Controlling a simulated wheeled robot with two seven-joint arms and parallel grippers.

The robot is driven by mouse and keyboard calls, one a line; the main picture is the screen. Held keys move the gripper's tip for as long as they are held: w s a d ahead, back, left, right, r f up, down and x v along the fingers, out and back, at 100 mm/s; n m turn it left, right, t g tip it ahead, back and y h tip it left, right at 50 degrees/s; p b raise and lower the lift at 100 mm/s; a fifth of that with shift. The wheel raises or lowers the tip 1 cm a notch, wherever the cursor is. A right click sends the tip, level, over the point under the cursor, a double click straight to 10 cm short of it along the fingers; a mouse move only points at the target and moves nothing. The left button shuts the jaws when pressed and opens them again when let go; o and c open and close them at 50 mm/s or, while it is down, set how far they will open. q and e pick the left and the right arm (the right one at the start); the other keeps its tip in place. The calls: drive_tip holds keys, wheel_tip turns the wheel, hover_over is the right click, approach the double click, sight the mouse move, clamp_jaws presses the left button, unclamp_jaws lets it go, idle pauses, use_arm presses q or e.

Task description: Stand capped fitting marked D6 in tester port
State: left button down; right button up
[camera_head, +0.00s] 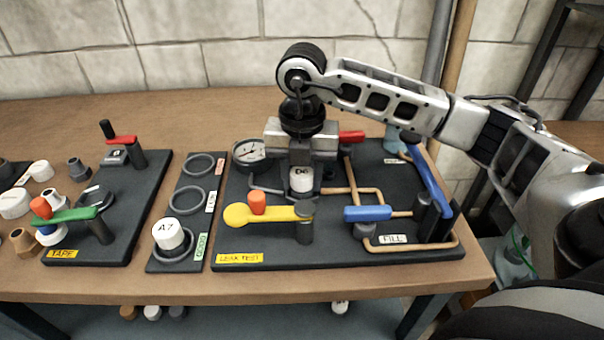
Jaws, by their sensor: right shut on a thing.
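My right gripper (302,165) points down over the leak test board and is shut on the white capped fitting marked D6 (302,181). The fitting is upright, between the gauge and the yellow lever (262,214). The tester port beneath it is hidden by the fitting and gripper, so I cannot tell whether the fitting is seated in it. My left gripper does not show.
The leak test board (340,255) carries a gauge (249,152), copper pipes, a blue fill lever (368,213) and a red handle (351,136). Left of it, a ring rack (170,265) holds a white A7 fitting (168,233). A tape station (115,235) and loose fittings stand further left.

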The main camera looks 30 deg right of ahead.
drive_tip(key=shift+r, duration=0.1)
idle(0.3)
drive_tip(key=o, duration=1.5)
drive_tip(key=shift+r+p, duration=3)
drive_tip(key=shift+r, duration=1.05)
